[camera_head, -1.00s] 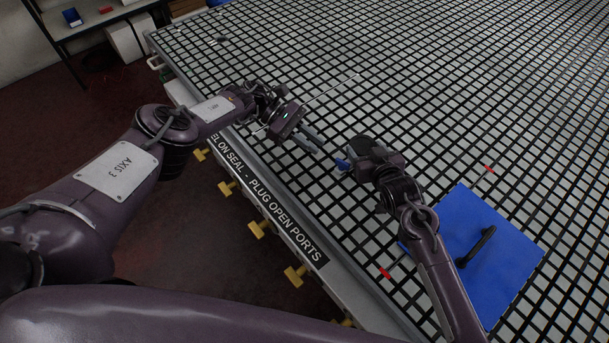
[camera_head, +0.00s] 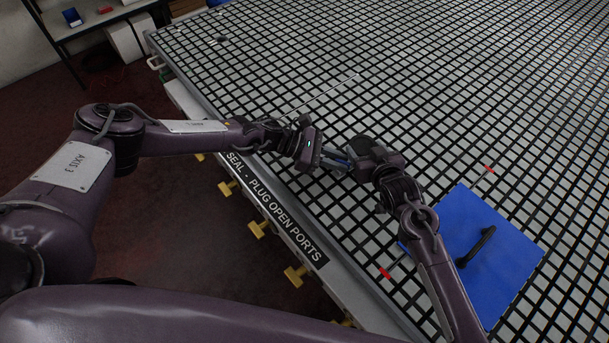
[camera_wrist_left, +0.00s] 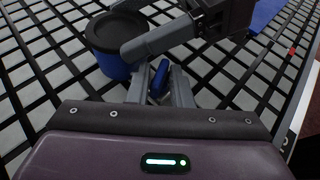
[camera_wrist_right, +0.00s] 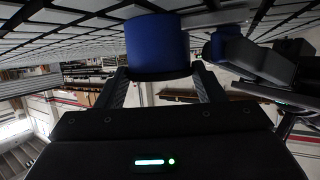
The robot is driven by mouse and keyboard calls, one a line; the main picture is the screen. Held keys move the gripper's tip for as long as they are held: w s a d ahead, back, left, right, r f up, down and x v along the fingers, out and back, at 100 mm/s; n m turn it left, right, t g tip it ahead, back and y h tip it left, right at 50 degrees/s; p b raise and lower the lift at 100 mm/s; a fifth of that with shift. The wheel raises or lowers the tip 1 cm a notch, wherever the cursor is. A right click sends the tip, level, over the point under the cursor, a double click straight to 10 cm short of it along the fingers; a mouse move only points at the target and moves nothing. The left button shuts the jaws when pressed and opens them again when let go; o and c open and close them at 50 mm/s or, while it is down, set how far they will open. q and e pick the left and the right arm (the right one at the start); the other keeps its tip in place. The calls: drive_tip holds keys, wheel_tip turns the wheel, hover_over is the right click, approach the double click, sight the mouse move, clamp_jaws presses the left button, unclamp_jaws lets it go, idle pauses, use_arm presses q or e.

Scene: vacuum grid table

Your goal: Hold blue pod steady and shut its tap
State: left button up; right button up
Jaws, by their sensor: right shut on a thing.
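The blue pod (camera_wrist_left: 115,63) has a black lid and stands on the grid in the left wrist view. It fills the space between my right gripper's fingers in the right wrist view (camera_wrist_right: 157,45). My right gripper (camera_wrist_right: 160,85) is shut on the pod. The blue tap lever (camera_wrist_left: 159,80) sits between the fingers of my left gripper (camera_wrist_left: 160,88), with a gap showing beside it; the left gripper looks open. In the head view my left gripper (camera_head: 335,160) points at the pod from the left, and the grippers hide most of the pod.
A blue plate (camera_head: 500,240) with a black handle lies on the grid table (camera_head: 450,90) at the right. Small red marks (camera_head: 385,273) are nearby. Yellow knobs (camera_head: 258,229) line the table's front edge.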

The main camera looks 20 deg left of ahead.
use_arm(q)
drive_tip(key=n+t, duration=0.1)
drive_tip(key=n+t+y, duration=0.1)
drive_tip(key=n+t, duration=0.2)
drive_tip(key=t, duration=0.1)
drive_tip(key=shift+s+d+y, duration=0.15)
drive_tip(key=shift+s+y, duration=0.15)
drive_tip(key=shift+s, duration=0.1)
drive_tip(key=n+t+y, duration=0.2)
drive_tip(key=n, duration=0.1)
drive_tip(key=n+t+y, duration=0.2)
drive_tip(key=shift+s+d, duration=0.2)
drive_tip(key=shift+d, duration=0.05)
drive_tip(key=v, duration=1.2)
drive_tip(key=shift+a+f, duration=0.1)
drive_tip(key=shift+o, duration=0.3)
drive_tip(key=shift+o, duration=1.1)
drive_tip(key=shift+w+a+f+h, duration=0.1)
drive_tip(key=shift+w+a+h, duration=0.1)
drive_tip(key=shift+a+h, duration=0.1)
drive_tip(key=shift+w+m+h, duration=0.2)
drive_tip(key=shift+m+h, duration=0.1)
drive_tip(key=x, duration=1.1)
drive_tip(key=shift+w+d+f, duration=0.15)
drive_tip(key=shift+w+f, duration=0.05)
drive_tip(key=shift+f, duration=0.15)
